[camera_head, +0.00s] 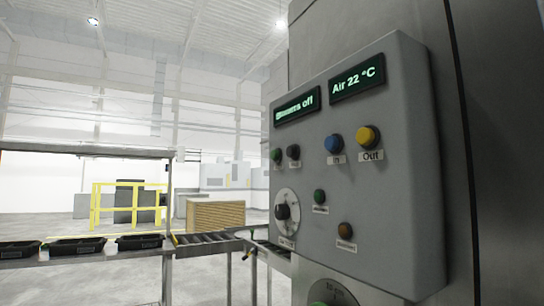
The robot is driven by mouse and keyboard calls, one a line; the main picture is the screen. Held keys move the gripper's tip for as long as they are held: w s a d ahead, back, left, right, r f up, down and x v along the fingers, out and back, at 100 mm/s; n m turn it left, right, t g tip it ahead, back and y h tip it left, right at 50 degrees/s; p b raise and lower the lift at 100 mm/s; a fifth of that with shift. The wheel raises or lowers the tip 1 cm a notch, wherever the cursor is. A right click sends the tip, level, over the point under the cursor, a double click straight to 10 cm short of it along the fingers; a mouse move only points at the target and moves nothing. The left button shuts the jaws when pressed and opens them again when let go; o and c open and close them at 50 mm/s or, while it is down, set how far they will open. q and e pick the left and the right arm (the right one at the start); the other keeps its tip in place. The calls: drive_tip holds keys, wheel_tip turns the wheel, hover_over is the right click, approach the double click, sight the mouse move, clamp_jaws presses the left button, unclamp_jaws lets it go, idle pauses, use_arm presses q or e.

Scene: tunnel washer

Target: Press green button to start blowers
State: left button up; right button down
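A grey control panel (385,190) fills the right half of the head view. A green button (277,155) sits at its upper left, beside a dark button (293,152). A second green button (319,197) sits near the middle, above a small label too blurred to read. The left display (298,107) ends in "off"; its first word is not clear. The right display (357,79) reads "Air 22 °C". Neither of my grippers shows in this view.
The panel also carries a blue button (334,144), a yellow button (367,137) labelled "Out", an amber button (345,230) and a rotary knob (283,211). A roller conveyor (205,240) and black trays (77,246) stand at the left. Yellow railings (97,205) are behind.

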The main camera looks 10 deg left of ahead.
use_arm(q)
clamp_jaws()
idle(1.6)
